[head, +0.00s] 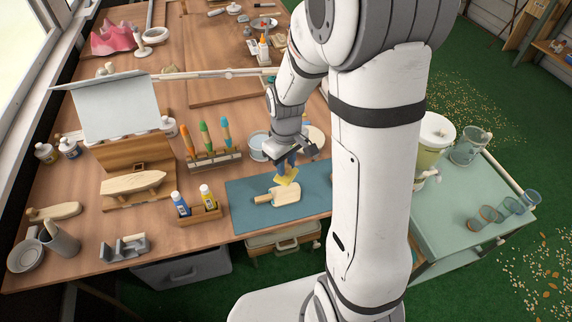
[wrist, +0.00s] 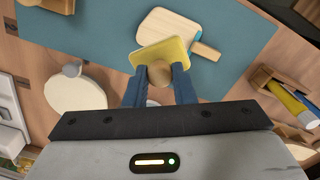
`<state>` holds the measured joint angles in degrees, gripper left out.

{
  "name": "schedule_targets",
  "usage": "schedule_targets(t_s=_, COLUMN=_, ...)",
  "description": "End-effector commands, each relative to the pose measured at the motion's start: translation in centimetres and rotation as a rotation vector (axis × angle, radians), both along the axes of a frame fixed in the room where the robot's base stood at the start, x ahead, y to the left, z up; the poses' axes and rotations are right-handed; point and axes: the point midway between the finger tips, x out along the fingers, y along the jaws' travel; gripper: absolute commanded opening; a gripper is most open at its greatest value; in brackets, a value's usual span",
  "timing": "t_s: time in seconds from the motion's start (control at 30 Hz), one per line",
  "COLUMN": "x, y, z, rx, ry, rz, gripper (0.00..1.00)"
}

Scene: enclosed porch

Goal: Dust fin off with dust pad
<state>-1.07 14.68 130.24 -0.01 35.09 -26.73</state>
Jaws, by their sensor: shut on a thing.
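The dust pad is a yellow pad (head: 286,179) with a round wooden knob. My gripper (head: 290,162) is shut on this knob, and the wrist view shows its two blue fingers (wrist: 160,86) on either side of it. A pale wooden paddle-shaped piece with a short handle (head: 286,196), which looks to be the fin, lies flat on the blue mat (head: 240,212). In the wrist view the pad (wrist: 150,54) overlaps the near edge of the fin (wrist: 165,27). I cannot tell whether they touch. The pad hides part of the fin.
Left of the mat stands a small wooden holder (head: 203,215) with two bottles. Behind is a rack (head: 215,161) of colored-handled tools. A round pale disc (wrist: 76,94) and a white dish (head: 258,141) are close to my gripper. A green side table (head: 455,215) holds cups.

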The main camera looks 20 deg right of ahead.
Motion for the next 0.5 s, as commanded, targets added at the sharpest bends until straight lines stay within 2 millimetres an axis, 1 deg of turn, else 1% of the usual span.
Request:
schedule_targets(t_s=0.03, x=0.0, y=0.0, z=0.9, rx=0.0, ry=-0.001, rz=0.0, gripper=0.0)
schedule_targets(t_s=0.23, x=0.0, y=0.0, z=2.5, rx=0.0, ry=-0.001, rz=0.001, gripper=0.0)
schedule_targets(t_s=0.33, x=0.0, y=0.0, z=2.9, rx=0.0, ry=-0.001, rz=0.001, gripper=0.0)
schedule_targets(t_s=0.5, x=0.0, y=0.0, z=2.8, rx=0.0, ry=0.0, rz=0.001, gripper=0.0)
